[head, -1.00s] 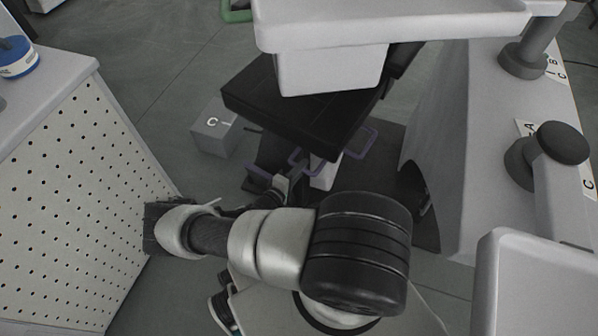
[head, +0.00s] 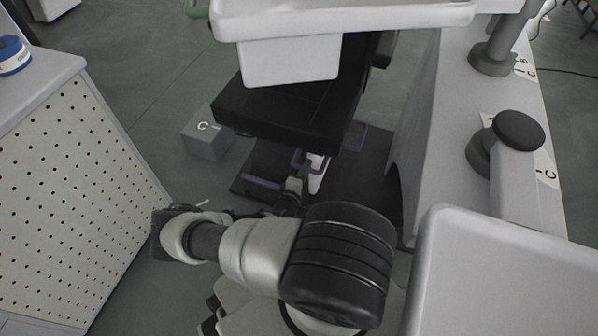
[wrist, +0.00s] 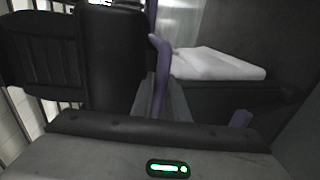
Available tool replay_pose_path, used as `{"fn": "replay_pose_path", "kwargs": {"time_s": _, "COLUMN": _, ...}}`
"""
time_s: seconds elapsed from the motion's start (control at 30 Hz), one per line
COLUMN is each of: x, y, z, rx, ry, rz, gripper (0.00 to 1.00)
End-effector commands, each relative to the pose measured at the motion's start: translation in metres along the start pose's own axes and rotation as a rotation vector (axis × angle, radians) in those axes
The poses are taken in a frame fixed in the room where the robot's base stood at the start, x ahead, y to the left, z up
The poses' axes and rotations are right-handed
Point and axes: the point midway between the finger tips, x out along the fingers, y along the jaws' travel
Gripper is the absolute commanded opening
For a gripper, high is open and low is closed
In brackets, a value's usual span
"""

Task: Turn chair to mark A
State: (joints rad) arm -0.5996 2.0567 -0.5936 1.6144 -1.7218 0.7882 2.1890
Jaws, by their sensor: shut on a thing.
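The chair's black seat (head: 285,108) is in the middle of the head view, its upper part hidden behind a white housing. Purple handles show under it, one a low bar (head: 262,183). My gripper (head: 293,187) is low beside the chair base, mostly hidden by my arm. In the wrist view a purple handle (wrist: 161,75) rises from between my gripper's jaws (wrist: 160,112), which are shut on it. A grey floor block (head: 205,140) left of the seat is marked C. A label by the right-hand knob is partly hidden; I cannot read an A clearly.
A perforated white cabinet (head: 75,190) stands close on the left. A white unit (head: 450,130) with black-topped knobs (head: 518,131) is on the right. A white tray-like panel (head: 500,275) fills the lower right. Open floor shows at upper left.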

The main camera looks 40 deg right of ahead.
Motion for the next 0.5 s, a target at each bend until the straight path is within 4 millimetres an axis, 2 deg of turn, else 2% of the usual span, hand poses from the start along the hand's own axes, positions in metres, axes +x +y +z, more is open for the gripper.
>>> {"fn": "replay_pose_path", "kwargs": {"time_s": 0.1, "x": 0.0035, "y": 0.0018, "z": 0.0062, "rx": -0.001, "ry": -0.003, "rz": 0.003, "gripper": 0.00}}
{"fn": "replay_pose_path", "kwargs": {"time_s": 0.47, "x": 0.0050, "y": 0.0029, "z": 0.0097, "rx": -0.004, "ry": -0.007, "rz": 0.005, "gripper": 0.00}}
{"fn": "replay_pose_path", "kwargs": {"time_s": 0.5, "x": 0.0050, "y": 0.0030, "z": 0.0101, "rx": -0.005, "ry": -0.008, "rz": 0.005, "gripper": 0.19}}
